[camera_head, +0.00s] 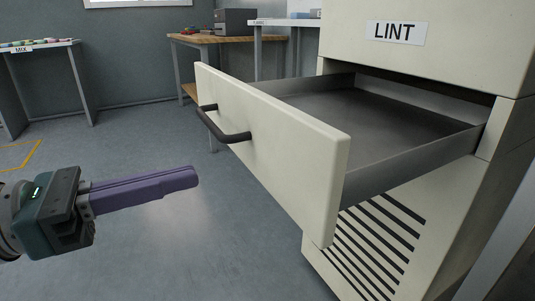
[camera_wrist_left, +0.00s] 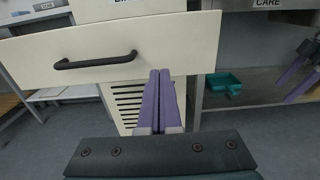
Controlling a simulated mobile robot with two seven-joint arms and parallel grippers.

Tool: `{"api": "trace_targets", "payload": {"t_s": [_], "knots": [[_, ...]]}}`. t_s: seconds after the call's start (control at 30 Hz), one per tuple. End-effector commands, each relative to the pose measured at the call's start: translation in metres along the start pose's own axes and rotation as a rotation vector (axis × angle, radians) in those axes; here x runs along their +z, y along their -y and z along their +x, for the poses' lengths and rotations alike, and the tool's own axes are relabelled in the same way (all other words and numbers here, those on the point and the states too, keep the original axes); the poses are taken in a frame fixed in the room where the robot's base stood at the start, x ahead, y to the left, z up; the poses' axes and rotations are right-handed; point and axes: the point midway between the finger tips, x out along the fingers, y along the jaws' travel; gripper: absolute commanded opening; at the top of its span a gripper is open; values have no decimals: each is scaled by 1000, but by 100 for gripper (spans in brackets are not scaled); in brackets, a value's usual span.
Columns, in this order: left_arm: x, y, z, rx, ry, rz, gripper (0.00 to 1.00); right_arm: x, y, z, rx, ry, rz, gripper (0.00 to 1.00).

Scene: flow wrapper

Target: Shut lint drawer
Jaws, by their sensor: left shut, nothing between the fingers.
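The lint drawer (camera_head: 280,145) is pulled far out of the cream cabinet under a LINT label (camera_head: 396,32). Its grey tray is empty, and its cream front has a dark bar handle (camera_head: 224,126). In the left wrist view the drawer front (camera_wrist_left: 185,45) spans the upper part, with the handle (camera_wrist_left: 95,61) left of the fingers. My left gripper (camera_head: 197,176) is shut with nothing between its purple fingers. In the head view its tips point right, below and apart from the handle. In the left wrist view the fingertips (camera_wrist_left: 159,73) overlap the drawer front's lower edge. My right gripper (camera_wrist_left: 302,80) appears at the right edge of that view.
Slatted vents (camera_head: 375,250) are on the cabinet below the drawer. A wooden-topped bench (camera_head: 225,40) and a table labelled MIX (camera_head: 45,45) stand behind. The floor before the drawer is clear.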

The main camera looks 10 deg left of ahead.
Motion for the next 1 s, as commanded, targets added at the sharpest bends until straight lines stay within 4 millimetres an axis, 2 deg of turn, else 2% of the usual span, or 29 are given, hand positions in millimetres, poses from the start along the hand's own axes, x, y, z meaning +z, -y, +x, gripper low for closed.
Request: {"api": "trace_targets", "payload": {"t_s": [0.03,0.2,0.4,0.6,1.0], "knots": [[1,0,12,-1,5,3,0,1,0,2,0,0,0,87],[0,0,46,-1,4,1,0,1,0,5,0,-1,0,87],[0,0,72,1,1,-2,0,2,0,8,0,-1,-1,87],[0,0,81,2,0,-2,0,2,0,8,0,-2,-1,87],[0,0,82,1,1,-3,0,2,0,9,1,-3,-3,87]]}}
